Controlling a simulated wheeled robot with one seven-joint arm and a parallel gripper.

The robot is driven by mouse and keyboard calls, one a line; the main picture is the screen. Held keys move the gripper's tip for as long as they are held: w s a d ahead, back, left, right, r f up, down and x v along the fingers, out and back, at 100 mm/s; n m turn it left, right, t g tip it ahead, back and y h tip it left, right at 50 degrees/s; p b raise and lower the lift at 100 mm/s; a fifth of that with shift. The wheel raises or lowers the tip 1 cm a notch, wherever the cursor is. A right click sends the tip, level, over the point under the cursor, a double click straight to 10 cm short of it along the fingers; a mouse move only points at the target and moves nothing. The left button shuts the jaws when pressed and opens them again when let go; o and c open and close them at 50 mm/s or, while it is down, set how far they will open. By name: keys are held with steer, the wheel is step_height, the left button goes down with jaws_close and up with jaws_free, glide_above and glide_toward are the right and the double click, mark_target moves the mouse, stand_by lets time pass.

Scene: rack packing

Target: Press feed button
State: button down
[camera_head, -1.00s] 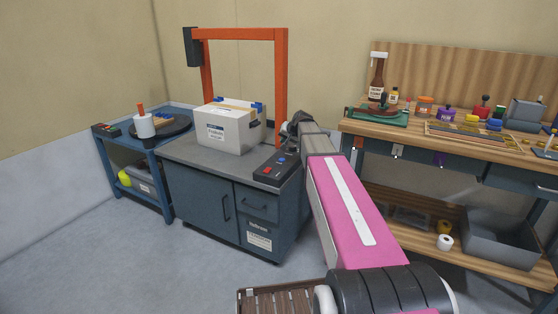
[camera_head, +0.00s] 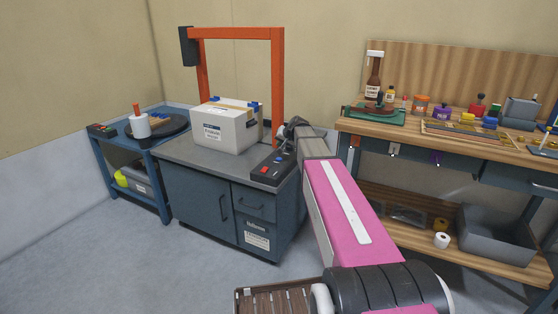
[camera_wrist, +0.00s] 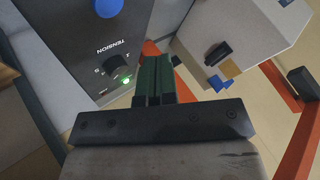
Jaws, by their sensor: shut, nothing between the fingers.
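The strapping machine's dark control panel (camera_head: 273,166) sits at the right end of its grey top. It carries a red button (camera_head: 264,170) and a blue button (camera_head: 279,157). No label for feed can be read. In the wrist view the blue button (camera_wrist: 108,7) is at the top edge, above a black dial (camera_wrist: 112,66) marked TENSION and a lit green lamp (camera_wrist: 126,80). My gripper (camera_wrist: 158,62) is shut and empty, its green fingertips beside the lamp and dial. In the head view my gripper (camera_head: 290,130) is at the panel's far end; contact cannot be told.
A white labelled box (camera_head: 226,132) stands on the machine top under the orange arch (camera_head: 279,85), left of the panel. A blue cart (camera_head: 160,187) stands to the left. A wooden workbench (camera_head: 395,125) with bottles and tools stands to the right.

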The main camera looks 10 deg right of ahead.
mark_target(280, 158)
steer(key=shift+f, duration=2.35)
steer(key=shift+f, duration=0.15)
steer(key=shift+f, duration=0.25)
steer(key=shift+f, duration=0.4)
stand_by(0.9)
stand_by(0.4)
steer(key=shift+r, duration=3.35)
